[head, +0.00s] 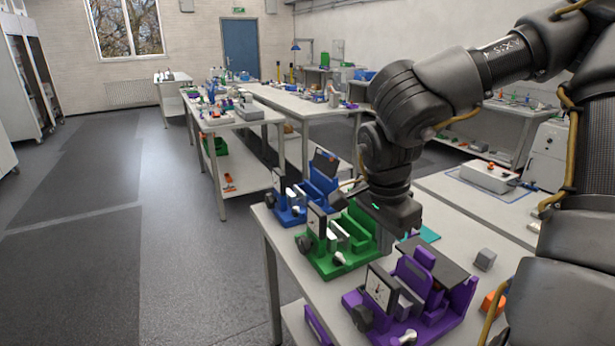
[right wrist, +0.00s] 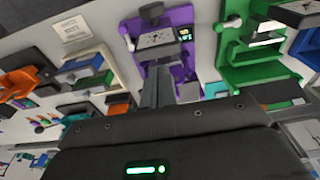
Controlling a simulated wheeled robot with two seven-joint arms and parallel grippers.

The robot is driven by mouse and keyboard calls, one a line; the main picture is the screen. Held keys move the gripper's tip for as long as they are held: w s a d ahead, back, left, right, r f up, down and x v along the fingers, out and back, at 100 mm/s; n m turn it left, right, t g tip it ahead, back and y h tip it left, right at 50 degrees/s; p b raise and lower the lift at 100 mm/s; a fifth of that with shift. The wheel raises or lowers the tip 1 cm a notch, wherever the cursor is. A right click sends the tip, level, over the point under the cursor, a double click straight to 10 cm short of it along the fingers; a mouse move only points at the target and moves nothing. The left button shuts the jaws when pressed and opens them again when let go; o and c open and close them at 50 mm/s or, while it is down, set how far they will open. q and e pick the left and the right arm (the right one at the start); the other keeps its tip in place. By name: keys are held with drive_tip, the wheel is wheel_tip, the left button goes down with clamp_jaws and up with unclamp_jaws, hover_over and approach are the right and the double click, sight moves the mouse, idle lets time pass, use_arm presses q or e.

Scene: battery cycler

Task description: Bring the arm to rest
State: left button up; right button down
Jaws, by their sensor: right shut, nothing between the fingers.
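My right arm comes in from the right in the head view and bends down over the near table. My right gripper (head: 385,243) points downward behind the green cycler (head: 345,262), its fingertips partly hidden. In the right wrist view my right gripper (right wrist: 156,85) shows its fingers together with nothing between them. The purple cycler (right wrist: 182,18) shows just beyond the fingers there, with the green one to its right. I cannot tell whether the fingers touch anything. My left gripper is not in view.
Blue (head: 290,212), green and purple cyclers stand in a row along the table's left edge. A grey cube (head: 485,259) and an orange block (head: 490,303) lie right of the purple one. Open floor (head: 130,260) lies left of the table.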

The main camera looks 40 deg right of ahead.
drive_tip(key=s+d+f, duration=0.1)
drive_tip(key=d+f, duration=0.5)
drive_tip(key=d, duration=0.3)
drive_tip(key=shift+s, duration=0.3)
drive_tip(key=shift+d+r, duration=0.1)
